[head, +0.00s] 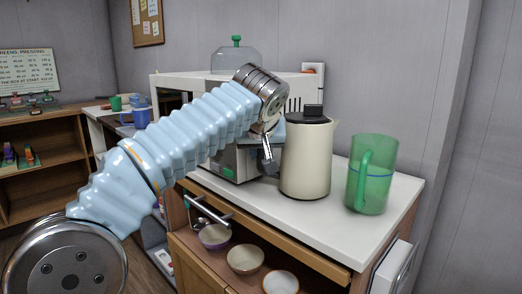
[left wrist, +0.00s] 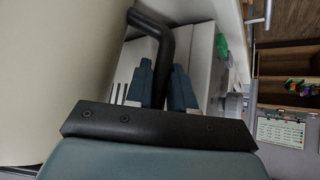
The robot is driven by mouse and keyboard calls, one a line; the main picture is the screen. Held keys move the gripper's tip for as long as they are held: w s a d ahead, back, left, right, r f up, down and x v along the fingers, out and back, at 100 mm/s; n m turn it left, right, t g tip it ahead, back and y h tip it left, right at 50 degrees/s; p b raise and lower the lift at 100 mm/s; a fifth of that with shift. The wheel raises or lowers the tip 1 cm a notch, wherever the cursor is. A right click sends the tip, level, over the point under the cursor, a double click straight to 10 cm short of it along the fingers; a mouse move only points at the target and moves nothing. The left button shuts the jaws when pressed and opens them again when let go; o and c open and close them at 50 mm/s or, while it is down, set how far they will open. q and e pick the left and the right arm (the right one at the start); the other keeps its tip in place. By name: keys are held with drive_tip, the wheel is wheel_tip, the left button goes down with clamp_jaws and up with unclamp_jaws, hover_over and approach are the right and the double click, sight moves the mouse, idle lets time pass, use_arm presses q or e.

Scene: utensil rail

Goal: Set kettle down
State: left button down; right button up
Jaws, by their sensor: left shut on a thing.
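The cream kettle (head: 306,160) with a black lid stands upright at the counter's surface, left of the green jug. Whether its base touches the white counter (head: 330,228) or is just above it, I cannot tell. My left gripper (head: 268,160) is at the kettle's left side, partly hidden by my arm. In the left wrist view the gripper's two fingers (left wrist: 161,88) are shut on the kettle's dark handle (left wrist: 162,45). The cream kettle body (left wrist: 50,70) fills the left of that view. My right gripper is not in view.
A translucent green jug (head: 378,180) stands close to the kettle's right. A grey and white appliance (head: 238,165) is behind my gripper. Bowls (head: 245,258) sit on a shelf below the counter. The counter's front area is clear.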

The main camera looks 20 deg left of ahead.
use_arm(q)
drive_tip(key=shift+f+b, duration=0.35)
drive_tip(key=shift+f, duration=0.05)
drive_tip(key=c, duration=0.9)
unclamp_jaws()
drive_tip(key=shift+f, duration=0.1)
drive_tip(key=shift+s+r, duration=0.15)
drive_tip(key=shift+r, duration=0.05)
drive_tip(key=p+v, duration=0.1)
drive_tip(key=v, duration=1.2)
drive_tip(key=shift+s+d+r+p, duration=0.15)
drive_tip(key=shift+d+r+p, duration=0.05)
drive_tip(key=shift+p, duration=0.15)
